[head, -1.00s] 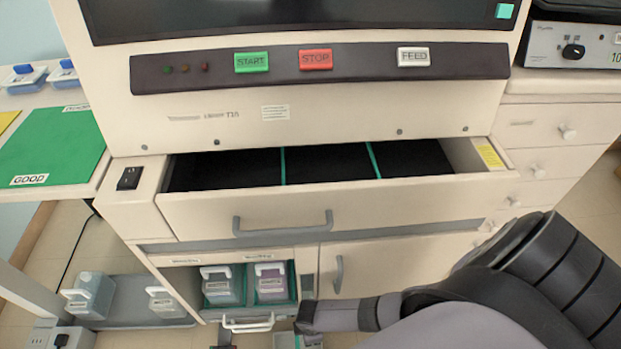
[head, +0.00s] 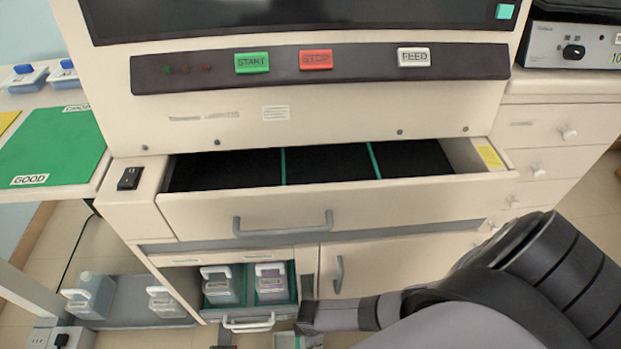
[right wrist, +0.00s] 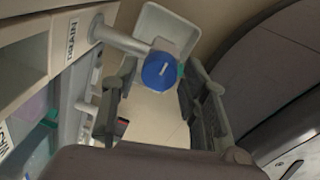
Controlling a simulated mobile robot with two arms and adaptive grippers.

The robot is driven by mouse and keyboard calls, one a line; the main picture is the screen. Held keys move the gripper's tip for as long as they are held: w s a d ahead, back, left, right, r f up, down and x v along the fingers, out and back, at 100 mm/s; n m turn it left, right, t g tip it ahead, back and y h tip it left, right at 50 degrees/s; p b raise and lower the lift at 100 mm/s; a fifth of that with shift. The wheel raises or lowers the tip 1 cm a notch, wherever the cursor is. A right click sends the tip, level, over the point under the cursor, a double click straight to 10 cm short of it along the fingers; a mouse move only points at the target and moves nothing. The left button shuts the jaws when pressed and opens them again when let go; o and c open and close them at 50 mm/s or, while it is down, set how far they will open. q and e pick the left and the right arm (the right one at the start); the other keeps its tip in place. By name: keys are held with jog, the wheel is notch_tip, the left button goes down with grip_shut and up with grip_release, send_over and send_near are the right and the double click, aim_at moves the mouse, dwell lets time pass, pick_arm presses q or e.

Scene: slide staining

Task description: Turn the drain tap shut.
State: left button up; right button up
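The drain tap has a round blue knob (right wrist: 160,71) with a short white mark on its face. It sits at the end of a grey pipe (right wrist: 122,40) that comes out of the machine beside the DRAIN label (right wrist: 72,38). My right gripper (right wrist: 162,82) is open, with one finger on each side of the knob. I see gaps between fingers and knob, but cannot tell the depth. In the head view my right gripper (head: 308,318) is low in front of the machine, partly cut off, and the tap cannot be made out there. My left gripper is not in view.
A pale tray (right wrist: 150,22) lies beyond the tap. The machine's wide drawer (head: 250,212) stands open above my right gripper. Bottles sit in the lower compartment (head: 248,285), left of the gripper. A cupboard door with a grey handle (head: 339,274) is close by.

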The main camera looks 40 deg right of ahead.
jog(key=shift+o, duration=0.8)
jog(key=shift+d, duration=0.1)
jog(key=shift+r, duration=0.2)
notch_tip(320, 180, up, 12)
jog(key=shift+s+f, duration=0.2)
jog(key=shift+s, duration=0.15)
jog(key=shift+a, duration=0.25)
